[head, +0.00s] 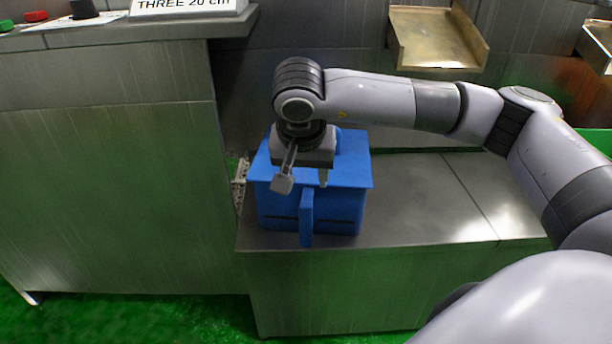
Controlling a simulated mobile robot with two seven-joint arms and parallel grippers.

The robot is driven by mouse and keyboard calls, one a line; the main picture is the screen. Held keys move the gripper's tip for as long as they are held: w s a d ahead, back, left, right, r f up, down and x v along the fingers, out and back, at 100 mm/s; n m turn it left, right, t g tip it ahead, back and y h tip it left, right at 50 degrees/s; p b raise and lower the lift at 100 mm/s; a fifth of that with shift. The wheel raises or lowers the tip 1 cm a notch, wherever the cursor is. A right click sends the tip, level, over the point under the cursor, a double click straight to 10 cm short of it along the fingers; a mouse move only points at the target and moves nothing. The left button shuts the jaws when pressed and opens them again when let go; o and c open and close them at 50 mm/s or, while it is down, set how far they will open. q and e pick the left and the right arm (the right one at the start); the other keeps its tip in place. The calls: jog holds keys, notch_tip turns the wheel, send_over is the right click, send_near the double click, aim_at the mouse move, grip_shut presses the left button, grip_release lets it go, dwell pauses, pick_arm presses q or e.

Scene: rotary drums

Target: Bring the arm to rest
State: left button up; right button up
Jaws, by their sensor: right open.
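My right arm (400,103) comes in from the right and reaches over a blue lidded box (333,208). My right gripper (304,182) points down, open, at the top front of the box, with its fingers apart. I cannot tell whether a finger touches the box. The box stands on a low metal bench and has a blue upright handle-like piece (306,218) on its front. The gripper and wrist hide part of the box's lid. My left gripper is not in view.
The low metal bench (430,205) is bare right of the box. A taller metal cabinet (110,180) stands close on the left, with a sign (185,6) and buttons on top. A brass-coloured chute (437,40) juts from the back wall. The floor is green.

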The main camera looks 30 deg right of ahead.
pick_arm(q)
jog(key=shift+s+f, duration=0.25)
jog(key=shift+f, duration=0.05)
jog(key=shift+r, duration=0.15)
